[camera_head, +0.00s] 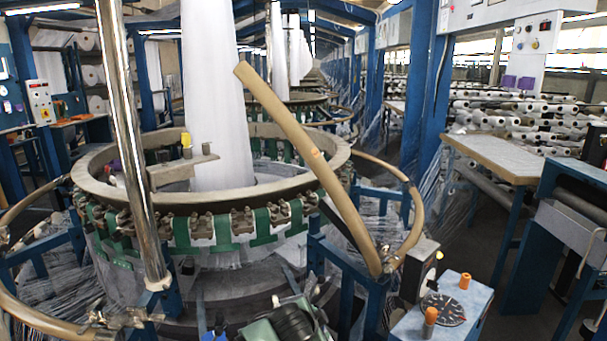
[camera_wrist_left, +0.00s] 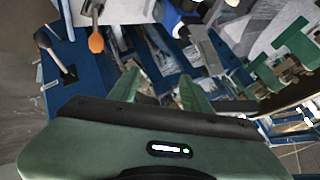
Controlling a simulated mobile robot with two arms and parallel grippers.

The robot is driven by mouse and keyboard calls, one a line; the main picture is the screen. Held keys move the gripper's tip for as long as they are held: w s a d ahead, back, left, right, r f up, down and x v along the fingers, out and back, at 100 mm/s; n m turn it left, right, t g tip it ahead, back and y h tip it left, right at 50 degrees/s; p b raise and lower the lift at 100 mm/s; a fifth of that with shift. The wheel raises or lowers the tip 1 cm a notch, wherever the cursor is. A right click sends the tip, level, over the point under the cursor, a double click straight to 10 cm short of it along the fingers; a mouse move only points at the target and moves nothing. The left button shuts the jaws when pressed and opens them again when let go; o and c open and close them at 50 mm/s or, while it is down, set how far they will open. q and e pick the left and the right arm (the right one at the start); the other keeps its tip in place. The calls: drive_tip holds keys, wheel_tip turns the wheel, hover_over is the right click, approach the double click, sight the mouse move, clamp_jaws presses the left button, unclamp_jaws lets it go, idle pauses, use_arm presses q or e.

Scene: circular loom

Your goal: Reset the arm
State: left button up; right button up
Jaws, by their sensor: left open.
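My left gripper (camera_wrist_left: 160,86) shows in the left wrist view with its two green fingers apart and nothing between them. Its green and black body (camera_head: 285,326) shows at the bottom middle of the head view, in front of the circular loom; its fingertips are not clear there. My right gripper is not in view. The circular loom's tan ring (camera_head: 210,204) surrounds a tall white fabric column (camera_head: 216,110). A long tan bar (camera_head: 310,155) slants across the ring's right side, its upper end raised and its lower end near a small control box.
The control box (camera_head: 410,325) with orange knobs and a black dial stands at the lower right. A chrome post (camera_head: 130,150) rises at left. A wooden-topped table (camera_head: 495,157) and bobbin racks (camera_head: 520,120) stand at right. Dark floor lies between loom and table.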

use_arm(q)
drive_tip(key=s+f+n+g+h, duration=0.1)
drive_tip(key=s+f+n, duration=0.15)
drive_tip(key=s, duration=0.65)
drive_tip(key=s+f+n+g+h, duration=0.15)
drive_tip(key=s+f, duration=0.25)
drive_tip(key=s, duration=0.4)
drive_tip(key=s+a+f+n+g+y, duration=0.25)
drive_tip(key=s+a+n+y, duration=0.4)
drive_tip(key=s+a, duration=1.7)
wheel_tip(320, 180, down, 28)
drive_tip(key=s+n+g+h+b, duration=0.1)
drive_tip(key=s+b, duration=0.1)
drive_tip(key=s+a+f+g+b, duration=0.2)
drive_tip(key=s+a+f, duration=0.1)
drive_tip(key=s+f, duration=1.35)
wheel_tip(320, 180, up, 9)
drive_tip(key=p, duration=1)
drive_tip(key=shift+a, duration=0.2)
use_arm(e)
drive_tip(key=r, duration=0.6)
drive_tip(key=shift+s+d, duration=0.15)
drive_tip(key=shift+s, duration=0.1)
